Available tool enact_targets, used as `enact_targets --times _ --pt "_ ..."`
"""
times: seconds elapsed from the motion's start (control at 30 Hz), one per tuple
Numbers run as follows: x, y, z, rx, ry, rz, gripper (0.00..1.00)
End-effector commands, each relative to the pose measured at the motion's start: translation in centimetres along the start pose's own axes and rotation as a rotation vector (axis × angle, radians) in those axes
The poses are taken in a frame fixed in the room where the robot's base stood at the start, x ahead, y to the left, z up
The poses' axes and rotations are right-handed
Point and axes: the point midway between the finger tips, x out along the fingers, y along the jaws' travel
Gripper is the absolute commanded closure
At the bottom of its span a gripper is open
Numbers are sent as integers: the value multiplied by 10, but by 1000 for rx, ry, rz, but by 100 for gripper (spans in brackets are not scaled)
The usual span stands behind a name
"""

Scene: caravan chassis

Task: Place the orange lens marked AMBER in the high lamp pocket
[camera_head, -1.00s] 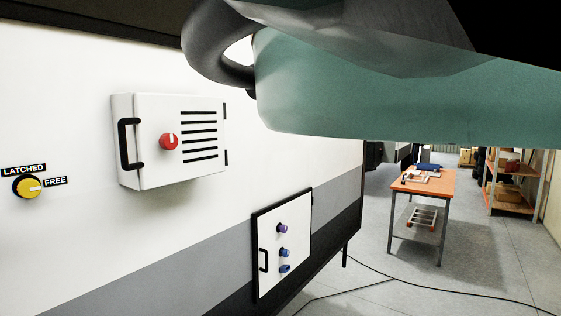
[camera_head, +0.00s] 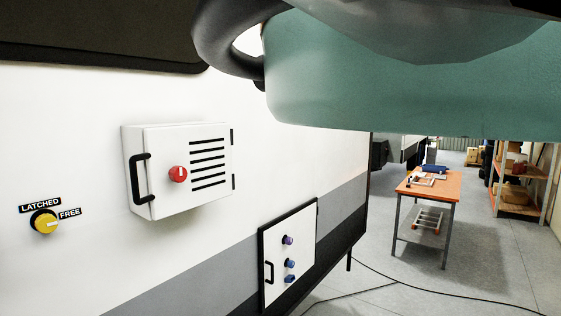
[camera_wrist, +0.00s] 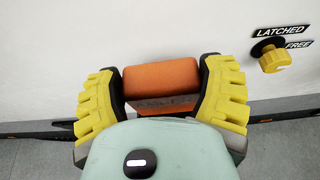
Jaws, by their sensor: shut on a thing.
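In the wrist view my gripper (camera_wrist: 161,92) has its yellow ribbed fingers shut on an orange block-shaped lens (camera_wrist: 160,78). Dark lettering shows on the lens's shaded near face, partly hidden and hard to read. The lens is held in front of the white caravan wall; I cannot tell how far from it. In the head view my own teal arm covers the upper right, and neither the gripper nor the lens shows there. I cannot make out the high lamp pocket in either view.
A yellow knob (camera_head: 44,221) marked LATCHED and FREE is on the wall, also in the wrist view (camera_wrist: 272,59). A white vented box (camera_head: 180,170) with a red knob juts out. A low hatch (camera_head: 289,255) has several knobs. An orange-topped table (camera_head: 431,186) and cables stand beyond, with open floor.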

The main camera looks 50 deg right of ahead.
Motion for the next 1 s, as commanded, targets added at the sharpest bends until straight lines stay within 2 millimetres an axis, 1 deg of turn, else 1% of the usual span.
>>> enact_targets --times 0.03,0.27,0.5,0.6,1.0 --pt "2 -8 1 7 1 -13 63" --pt "6 -6 -5 9 3 -11 63" --pt "13 -5 -24 6 7 -9 63" --pt "15 -6 -28 6 1 -11 63" --pt "17 -5 -33 5 -2 -9 63"
